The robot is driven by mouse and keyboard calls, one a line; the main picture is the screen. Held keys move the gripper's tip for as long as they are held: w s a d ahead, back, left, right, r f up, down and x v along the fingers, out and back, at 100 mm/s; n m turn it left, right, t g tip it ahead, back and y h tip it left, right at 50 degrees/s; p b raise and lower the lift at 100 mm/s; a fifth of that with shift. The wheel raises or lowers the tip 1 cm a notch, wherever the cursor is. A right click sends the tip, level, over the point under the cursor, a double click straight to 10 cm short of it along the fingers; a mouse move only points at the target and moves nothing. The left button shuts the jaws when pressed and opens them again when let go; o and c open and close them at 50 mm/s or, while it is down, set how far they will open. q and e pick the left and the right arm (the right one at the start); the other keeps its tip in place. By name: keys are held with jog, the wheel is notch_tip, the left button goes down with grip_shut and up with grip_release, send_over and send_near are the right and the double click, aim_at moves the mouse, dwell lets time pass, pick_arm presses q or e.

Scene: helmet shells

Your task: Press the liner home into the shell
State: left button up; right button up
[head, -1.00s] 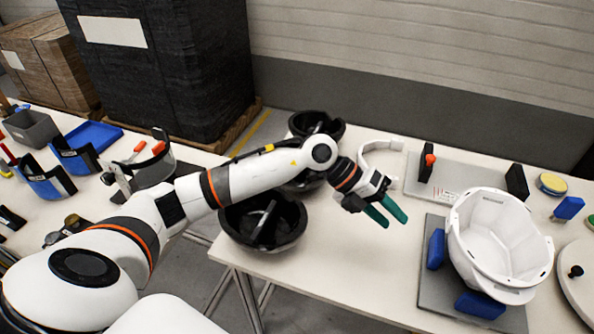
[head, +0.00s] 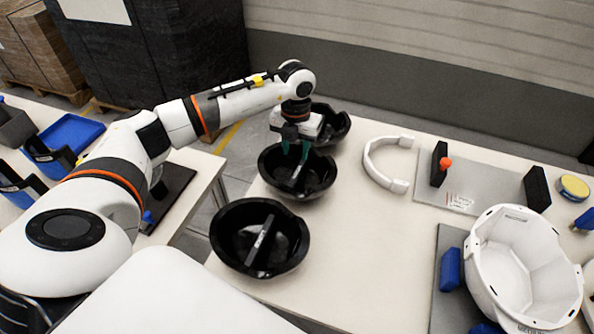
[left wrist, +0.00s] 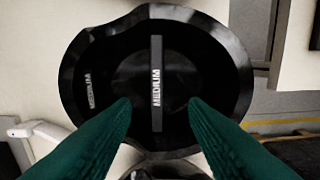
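The white helmet shell (head: 515,262) sits open side up at the right of the head view, its lower part cut off by the picture edge. Three black bowl-shaped liners stand along the table's left side: a near one (head: 226,232), a middle one (head: 318,180) and a far one (head: 334,124). My left gripper (head: 294,155) points down over the middle liner. In the left wrist view its green fingers are apart, one to each side of the crossbar (left wrist: 156,65) marked MEDIUM, over that liner (left wrist: 205,65). I see no contact. My right gripper is out of view.
The shell rests on a grey plate (head: 447,310) with a blue block (head: 450,268) beside it. A white curved band (head: 372,165) lies behind the clear table middle. Black uprights (head: 439,164) stand on another grey plate (head: 468,200).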

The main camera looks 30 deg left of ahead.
aim_at(297, 172)
pick_arm(q)
notch_tip(297, 172, down, 2)
jog(key=shift+w+a+f, duration=0.1)
jog(key=shift+f, duration=0.35)
jog(key=f, duration=0.1)
jog(key=f+p, duration=0.2)
jog(key=f, duration=0.1)
jog(key=shift+s+d, duration=0.2)
jog(key=shift+d, duration=0.15)
jog(key=shift+f, duration=0.35)
jog(key=shift+w+f, duration=0.1)
jog(key=shift+f, duration=0.05)
jog(key=shift+c, duration=0.3)
grip_shut()
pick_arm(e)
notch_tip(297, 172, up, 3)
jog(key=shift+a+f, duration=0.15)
